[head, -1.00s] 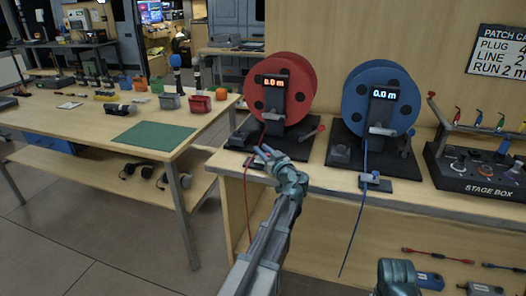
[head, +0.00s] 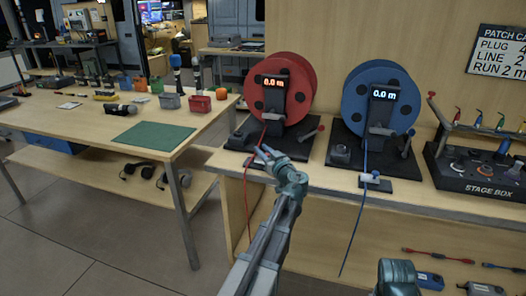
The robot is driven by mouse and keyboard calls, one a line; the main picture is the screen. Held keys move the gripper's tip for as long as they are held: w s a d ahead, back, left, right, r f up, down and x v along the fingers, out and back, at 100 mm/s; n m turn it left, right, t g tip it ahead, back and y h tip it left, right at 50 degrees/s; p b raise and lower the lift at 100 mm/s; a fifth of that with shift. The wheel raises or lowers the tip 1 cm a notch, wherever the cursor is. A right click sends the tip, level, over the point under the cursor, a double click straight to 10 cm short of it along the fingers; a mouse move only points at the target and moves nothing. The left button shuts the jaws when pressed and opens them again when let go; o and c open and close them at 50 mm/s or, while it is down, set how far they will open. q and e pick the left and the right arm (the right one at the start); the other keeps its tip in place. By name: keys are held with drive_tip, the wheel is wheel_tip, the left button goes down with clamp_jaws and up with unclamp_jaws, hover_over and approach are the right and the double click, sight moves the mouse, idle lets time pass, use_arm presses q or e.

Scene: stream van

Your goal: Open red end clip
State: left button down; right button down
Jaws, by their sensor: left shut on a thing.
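The red cable reel (head: 302,75) stands on a black base at the left of the bench, its display lit at 0.0 m. A red cable runs down from it over the bench's front edge. My left gripper (head: 262,156) is at the red end clip, in front of the reel's base, and is shut on it. The gripper and wrist cover most of the clip, so I cannot tell whether its lever is up or down. Part of my right arm (head: 396,278) shows at the bottom; its fingertips are not visible.
The blue cable reel (head: 381,100) stands to the right, with its blue end clip (head: 372,179) at the bench edge. The stage box (head: 480,175) is farther right. A wooden table (head: 90,128) with a green mat (head: 152,136) stands to the left.

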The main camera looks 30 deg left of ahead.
use_arm(q)
drive_tip(key=shift+a, duration=0.2)
drive_tip(key=c, duration=0.7)
unclamp_jaws()
drive_tip(key=shift+o, duration=0.2)
drive_tip(key=v, duration=1.4)
drive_tip(key=shift+a, duration=0.1)
